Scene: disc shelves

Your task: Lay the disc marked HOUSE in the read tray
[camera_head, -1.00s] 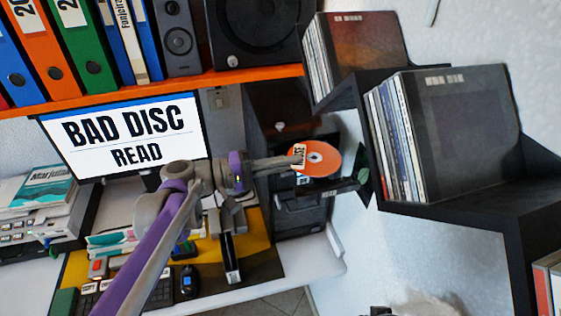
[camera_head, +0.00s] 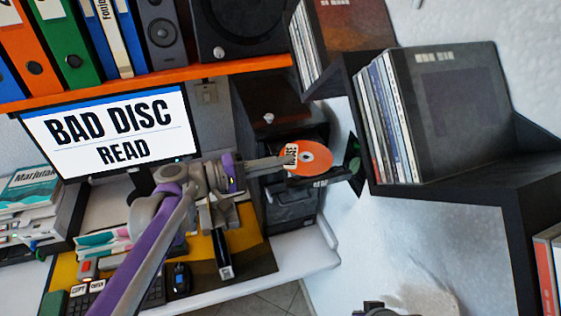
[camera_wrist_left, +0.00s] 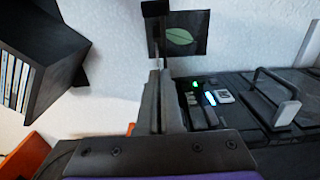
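The orange disc (camera_head: 316,158), with a white label reading HOUSE, is at the tip of my left gripper (camera_head: 286,161) in the head view. The gripper appears shut on the disc's left edge. The disc is roughly flat and overlaps the dark tray (camera_head: 338,177) sticking out of the black tower; whether it touches the tray I cannot tell. In the left wrist view the gripper fingers (camera_wrist_left: 160,85) show nearly edge-on, and the disc is mostly hidden there.
The monitor (camera_head: 110,132) reads BAD DISC, READ. The black tower (camera_head: 291,205) stands at the desk's right end. Wall shelves (camera_head: 440,190) with several cases are to the right. An orange shelf (camera_head: 200,79) with binders and speakers hangs above.

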